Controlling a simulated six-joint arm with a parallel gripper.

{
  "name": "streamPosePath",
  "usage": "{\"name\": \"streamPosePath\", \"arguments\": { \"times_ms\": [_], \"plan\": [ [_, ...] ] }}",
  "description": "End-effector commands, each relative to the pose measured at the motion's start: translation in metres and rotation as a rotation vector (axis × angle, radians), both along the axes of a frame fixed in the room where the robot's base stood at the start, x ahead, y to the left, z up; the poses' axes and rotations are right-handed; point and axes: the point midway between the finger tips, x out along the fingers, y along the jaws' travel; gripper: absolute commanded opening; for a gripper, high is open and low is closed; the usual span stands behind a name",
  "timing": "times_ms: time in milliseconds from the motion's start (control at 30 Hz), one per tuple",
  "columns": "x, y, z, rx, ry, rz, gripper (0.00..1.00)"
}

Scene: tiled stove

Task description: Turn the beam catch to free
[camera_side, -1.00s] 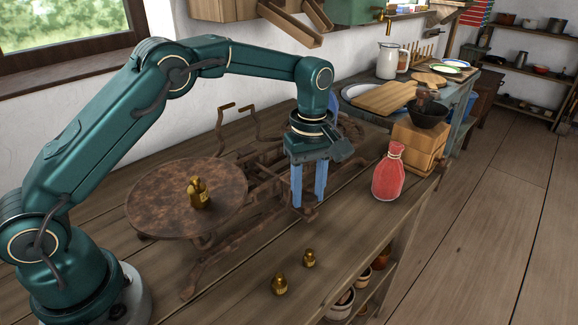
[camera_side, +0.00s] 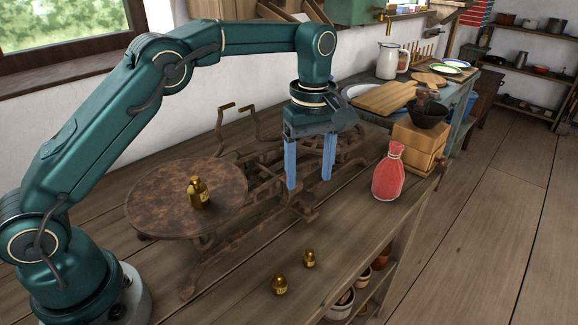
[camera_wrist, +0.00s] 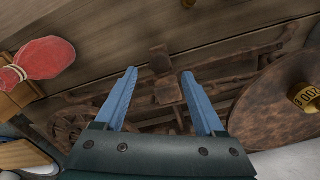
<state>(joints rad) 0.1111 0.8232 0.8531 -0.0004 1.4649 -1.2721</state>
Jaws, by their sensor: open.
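A rusty brown balance scale stands on the wooden bench, with a round pan (camera_side: 165,200) on the left and a dark beam frame (camera_side: 262,170) running right. My gripper (camera_side: 309,183) hangs point-down over the right part of the frame, its two blue fingers open and apart with nothing between them that I can tell. In the wrist view my fingers (camera_wrist: 159,75) point toward a small brown block-shaped part (camera_wrist: 167,90) on the frame, which may be the catch. A small brown tab (camera_side: 303,212) sits at the frame's front. The catch's setting cannot be made out.
A brass weight (camera_side: 199,193) stands on the pan. Two smaller brass weights (camera_side: 280,285) (camera_side: 309,258) stand on the bench in front. A red tied sack (camera_side: 389,172) and a wooden box (camera_side: 419,146) stand to the right. Bare bench lies between sack and small weights.

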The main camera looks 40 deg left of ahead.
Motion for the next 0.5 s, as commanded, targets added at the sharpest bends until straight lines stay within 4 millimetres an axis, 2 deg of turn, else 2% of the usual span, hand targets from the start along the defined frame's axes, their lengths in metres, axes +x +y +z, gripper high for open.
{"name": "streamPosePath", "arguments": {
  "times_ms": [367, 500],
  "plan": [
    [-0.0002, 0.0000, 0.0053, 0.000, 0.000, 0.001, 0.72],
    [-0.0002, 0.0000, 0.0051, 0.000, 0.000, 0.082, 0.72]
  ]
}}
